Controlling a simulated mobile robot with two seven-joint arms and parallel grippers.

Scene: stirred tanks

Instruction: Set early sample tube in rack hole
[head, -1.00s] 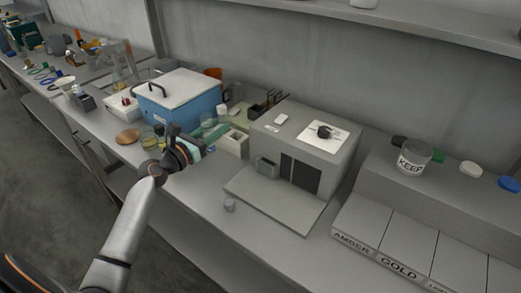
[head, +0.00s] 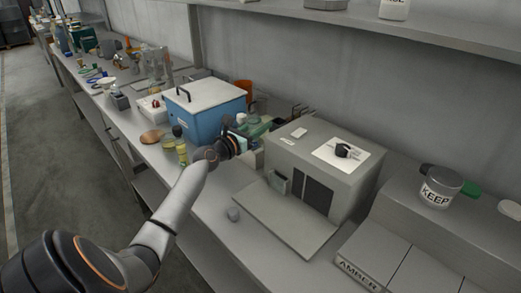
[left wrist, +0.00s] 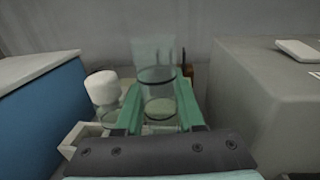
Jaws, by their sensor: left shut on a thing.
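My left gripper (head: 238,136) reaches in over the bench between the blue box and the grey machine. In the left wrist view its green fingers (left wrist: 158,105) are shut on a clear tube-like vessel (left wrist: 158,78), which stands roughly upright between them. The vessel has dark rings and something pale green low inside. I cannot read a label on it. A pale compartmented holder (left wrist: 82,138) shows at lower left of the fingers, partly hidden. I cannot make out a rack hole. My right gripper is not in view.
A white-capped bottle (left wrist: 103,88) stands close left of the fingers. The blue box (head: 205,108) is on the left and the grey machine (head: 322,165) on the right, leaving a narrow gap.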

